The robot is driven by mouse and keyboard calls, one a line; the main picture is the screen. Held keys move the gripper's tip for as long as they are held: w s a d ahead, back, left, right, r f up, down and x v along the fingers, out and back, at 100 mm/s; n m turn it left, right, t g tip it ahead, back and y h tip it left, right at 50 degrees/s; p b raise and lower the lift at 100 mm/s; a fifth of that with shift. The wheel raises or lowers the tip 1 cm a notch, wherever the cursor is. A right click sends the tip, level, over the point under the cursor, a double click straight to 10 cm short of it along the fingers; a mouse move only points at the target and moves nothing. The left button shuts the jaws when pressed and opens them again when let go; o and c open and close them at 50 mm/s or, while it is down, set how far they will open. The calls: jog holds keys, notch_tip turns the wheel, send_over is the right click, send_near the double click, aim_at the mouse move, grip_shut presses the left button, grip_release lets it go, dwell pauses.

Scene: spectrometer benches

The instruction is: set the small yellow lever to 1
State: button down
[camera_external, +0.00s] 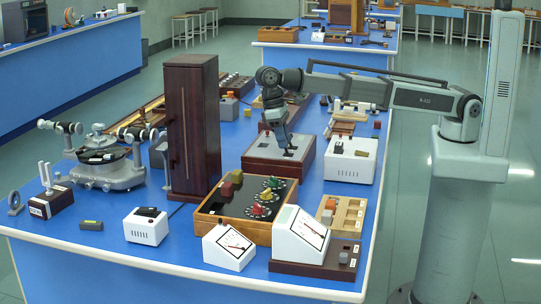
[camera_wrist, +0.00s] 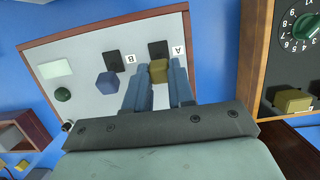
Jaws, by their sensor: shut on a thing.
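The small yellow lever (camera_wrist: 159,70) stands on a pale panel (camera_wrist: 90,50) beside the label A, at a dark square slot. In the wrist view, my gripper (camera_wrist: 158,80) has its two blue-grey fingers on either side of the lever and is shut on it. A blue lever (camera_wrist: 107,82) stands to its left beside the label B. In the external view, my gripper (camera_external: 286,150) points down onto the wooden-sided box (camera_external: 262,167) that carries the panel. The yellow lever is hidden there. I cannot read any position marks at the lever.
The panel also has a green button (camera_wrist: 63,94) and a pale rectangle (camera_wrist: 56,69). A wooden case (camera_external: 222,222) with coloured dials is in front of the box. A tall dark cabinet (camera_external: 190,130) is to its left and a white instrument (camera_external: 350,162) to its right.

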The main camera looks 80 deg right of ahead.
jog(key=c, duration=1)
grip_release()
jog(key=shift+o, duration=0.2)
jog(key=shift+s, duration=0.15)
jog(key=shift+s+d+r+t, duration=0.15)
jog(key=shift+s+t, duration=0.75)
jog(key=shift+t, duration=0.6)
notch_tip(320, 180, up, 14)
jog(key=w+d+n+t+h, duration=0.1)
jog(key=w+d+t+h, duration=0.15)
jog(key=w+d, duration=0.45)
jog(key=w+d+f+m, duration=0.1)
jog(key=w+d, duration=0.3)
jog(key=d, duration=0.4)
jog(key=w+d+f+m, duration=0.2)
jog(key=w+d, duration=0.3)
jog(key=d, duration=0.3)
jog(key=shift+w+h, duration=0.25)
jog(key=shift+h, duration=0.2)
